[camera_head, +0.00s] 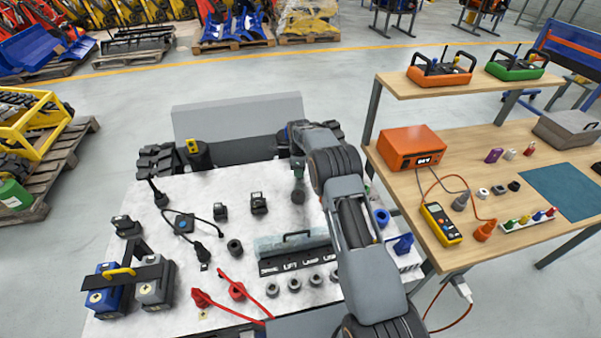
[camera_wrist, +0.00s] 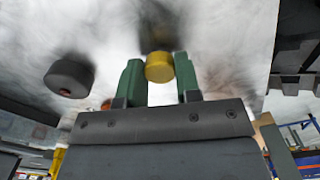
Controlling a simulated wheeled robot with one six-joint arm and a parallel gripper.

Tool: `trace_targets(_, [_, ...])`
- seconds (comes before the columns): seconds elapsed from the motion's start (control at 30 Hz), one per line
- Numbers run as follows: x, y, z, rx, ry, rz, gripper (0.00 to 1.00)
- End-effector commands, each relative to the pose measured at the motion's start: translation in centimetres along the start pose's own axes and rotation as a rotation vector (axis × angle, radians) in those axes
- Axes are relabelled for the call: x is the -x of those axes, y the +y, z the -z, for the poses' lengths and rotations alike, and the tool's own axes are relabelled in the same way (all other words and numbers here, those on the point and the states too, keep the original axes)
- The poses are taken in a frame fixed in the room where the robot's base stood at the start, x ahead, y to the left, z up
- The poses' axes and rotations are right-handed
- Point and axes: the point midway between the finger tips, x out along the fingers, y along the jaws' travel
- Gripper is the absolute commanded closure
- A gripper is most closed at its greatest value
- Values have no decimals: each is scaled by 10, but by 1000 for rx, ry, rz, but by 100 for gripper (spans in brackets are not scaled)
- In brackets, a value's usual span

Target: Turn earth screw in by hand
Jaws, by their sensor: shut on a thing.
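My gripper (camera_wrist: 159,75) has two green fingers, and they are closed on a round yellow knob (camera_wrist: 159,67), which I take to be the earth screw's head. One finger touches or nearly touches each side of it. A blurred dark shape shows behind the knob, and what the screw sits in cannot be made out. In the head view my gripper (camera_head: 298,192) points down over the back right part of the white worktop (camera_head: 255,185). The knob is hidden there by my gripper and arm.
A dark round cap (camera_wrist: 70,76) lies left of my fingers in the wrist view. In the head view, a label strip (camera_head: 296,262), red clamps (camera_head: 237,290) and two batteries (camera_head: 155,292) stand nearer the front. A wooden bench (camera_head: 455,185) is at the right.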

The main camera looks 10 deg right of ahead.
Motion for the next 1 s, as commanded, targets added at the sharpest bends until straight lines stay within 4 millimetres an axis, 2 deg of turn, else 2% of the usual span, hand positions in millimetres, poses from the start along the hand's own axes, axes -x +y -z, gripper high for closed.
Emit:
trace_targets(0.1, [-2,0,0,-196,-1,2,86])
trace_targets(0.3, [-1,0,0,-439,0,1,86])
trace_targets(0.47, [0,0,0,-510,0,0,86])
trace_targets(0.77, [0,0,0,-522,0,0,86])
trace_targets(1.0, [0,0,0,-774,-1,1,86])
